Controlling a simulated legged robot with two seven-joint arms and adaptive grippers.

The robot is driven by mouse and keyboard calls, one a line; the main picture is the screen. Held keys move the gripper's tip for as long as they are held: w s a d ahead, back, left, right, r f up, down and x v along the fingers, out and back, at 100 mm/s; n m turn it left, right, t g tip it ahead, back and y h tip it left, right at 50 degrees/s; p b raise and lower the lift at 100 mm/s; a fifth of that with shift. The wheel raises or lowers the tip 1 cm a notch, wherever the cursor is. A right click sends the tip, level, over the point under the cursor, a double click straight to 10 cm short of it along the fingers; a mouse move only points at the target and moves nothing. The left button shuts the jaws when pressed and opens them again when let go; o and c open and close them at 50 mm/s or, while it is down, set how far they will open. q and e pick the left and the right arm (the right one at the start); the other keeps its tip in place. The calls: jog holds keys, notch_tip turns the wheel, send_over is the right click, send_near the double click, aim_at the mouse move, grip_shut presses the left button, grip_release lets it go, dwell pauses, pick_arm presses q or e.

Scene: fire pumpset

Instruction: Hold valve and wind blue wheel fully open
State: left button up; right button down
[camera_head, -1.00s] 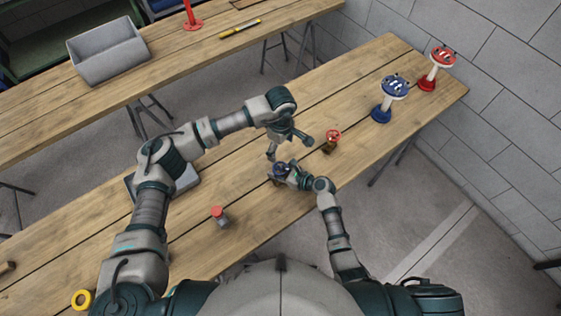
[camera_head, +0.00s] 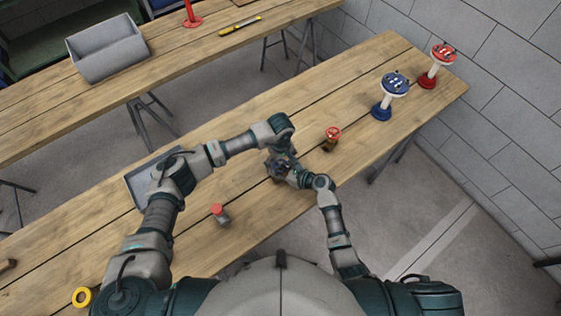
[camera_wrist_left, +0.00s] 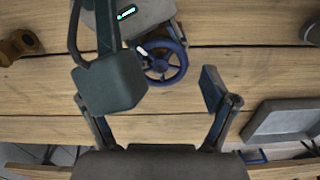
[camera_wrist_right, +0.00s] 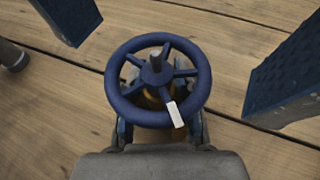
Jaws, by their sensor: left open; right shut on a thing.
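The blue wheel (camera_wrist_right: 158,82) sits on a valve with a brass body (camera_wrist_right: 153,103), mostly hidden below it. One spoke carries a white mark, pointing down and slightly right in the right wrist view. My right gripper (camera_wrist_right: 160,125) is shut on the valve body under the wheel. My left gripper (camera_wrist_left: 163,85) is open above the wheel; its dark blue fingers show apart on either side of the wheel in the right wrist view, not touching it. The wheel (camera_wrist_left: 163,62) also shows between the fingers in the left wrist view. In the head view my left gripper (camera_head: 283,158) largely hides the wheel.
A red-wheeled valve (camera_head: 332,133) stands close to the right on the bench. A red-capped item (camera_head: 219,214) stands to the left. A grey tray (camera_wrist_left: 285,125) lies nearby. Blue (camera_head: 393,87) and red (camera_head: 441,55) stands are at the far right end.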

pick_arm(q)
jog(key=shift+f, duration=0.35)
jog(key=c, duration=1.2)
jog(key=shift+o, duration=0.2)
jog(key=shift+n, duration=0.4)
jog(key=n, duration=0.4)
jog(key=shift+n, duration=0.3)
jog(key=n, duration=0.5)
jog(key=shift+n, duration=0.3)
